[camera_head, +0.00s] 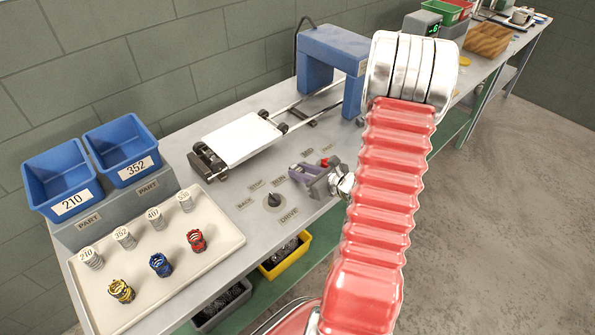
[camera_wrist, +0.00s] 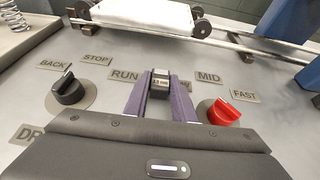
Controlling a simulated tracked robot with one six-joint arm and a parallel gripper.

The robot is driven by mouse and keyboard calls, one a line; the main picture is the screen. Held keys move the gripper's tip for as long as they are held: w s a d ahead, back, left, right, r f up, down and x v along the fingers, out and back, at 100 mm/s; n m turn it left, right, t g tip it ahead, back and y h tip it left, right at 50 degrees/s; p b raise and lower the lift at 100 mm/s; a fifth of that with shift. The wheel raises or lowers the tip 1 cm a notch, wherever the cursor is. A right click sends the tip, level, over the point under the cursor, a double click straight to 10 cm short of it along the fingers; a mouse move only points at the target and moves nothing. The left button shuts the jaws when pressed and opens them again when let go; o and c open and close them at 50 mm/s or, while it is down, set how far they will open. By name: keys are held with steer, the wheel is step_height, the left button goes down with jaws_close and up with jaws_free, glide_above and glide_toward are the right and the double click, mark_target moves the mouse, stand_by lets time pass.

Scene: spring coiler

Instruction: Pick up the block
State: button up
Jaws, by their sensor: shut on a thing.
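In the head view my gripper (camera_head: 303,172) is over the control area of the bench, and I cannot make out the block there. I cannot tell whether the block touches the panel or is just above it.
A black knob (camera_wrist: 67,91) stands left of my gripper and a red knob (camera_wrist: 222,112) close on the right. A white plate carriage (camera_head: 241,138) on rails lies behind. Blue bins (camera_head: 62,183) and a spring tray (camera_head: 205,255) are left.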

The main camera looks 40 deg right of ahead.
mark_target(301, 171)
jaws_close()
steer(key=shift+r, duration=0.1)
step_height(301, 171, up, 10)
stand_by(0.8)
stand_by(0.5)
